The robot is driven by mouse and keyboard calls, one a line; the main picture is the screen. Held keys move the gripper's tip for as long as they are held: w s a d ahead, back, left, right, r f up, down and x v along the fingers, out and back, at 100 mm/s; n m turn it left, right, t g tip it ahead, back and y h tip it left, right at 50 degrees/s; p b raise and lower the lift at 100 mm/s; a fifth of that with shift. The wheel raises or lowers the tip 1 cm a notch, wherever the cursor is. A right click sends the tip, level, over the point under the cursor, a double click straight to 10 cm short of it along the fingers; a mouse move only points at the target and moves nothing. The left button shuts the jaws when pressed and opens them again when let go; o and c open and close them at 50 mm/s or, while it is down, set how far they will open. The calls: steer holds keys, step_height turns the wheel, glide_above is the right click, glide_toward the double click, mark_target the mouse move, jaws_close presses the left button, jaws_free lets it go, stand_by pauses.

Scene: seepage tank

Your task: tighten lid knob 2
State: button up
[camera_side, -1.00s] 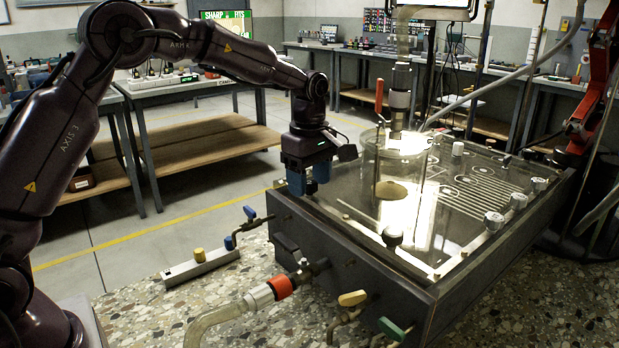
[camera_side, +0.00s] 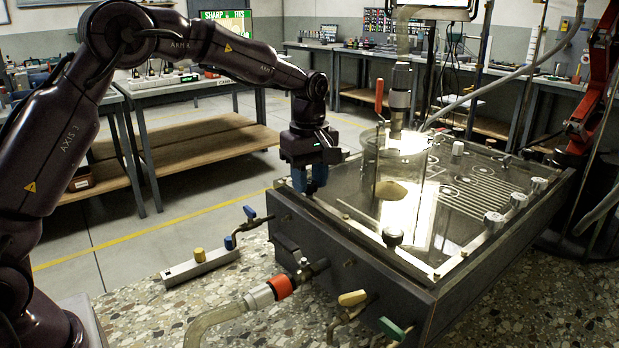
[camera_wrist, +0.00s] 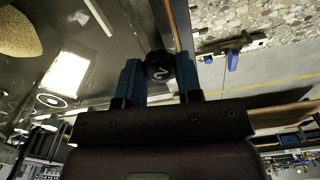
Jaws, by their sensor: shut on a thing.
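The lid knob 2 (camera_wrist: 159,66) is black with a pale "2" on top. It sits between the two blue fingers of my gripper (camera_wrist: 160,78) in the wrist view, at the lid's edge. In the side view my gripper (camera_side: 310,183) points down at the left back corner of the tank lid (camera_side: 345,210), shut on the knob.
A clear cylinder (camera_side: 369,165) stands on the lid right of my gripper, with a pipe above it. A blue-handled valve (camera_side: 250,213) juts out at left.

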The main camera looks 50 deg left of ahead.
steer(key=m, duration=0.6)
steer(key=shift+m, duration=0.3)
steer(key=m, duration=1.2)
steer(key=shift+m, duration=0.3)
steer(key=m, duration=0.6)
steer(key=shift+r+m, duration=0.1)
steer(key=shift+m, duration=0.2)
steer(key=o, duration=0.9)
steer(key=shift+o, duration=0.2)
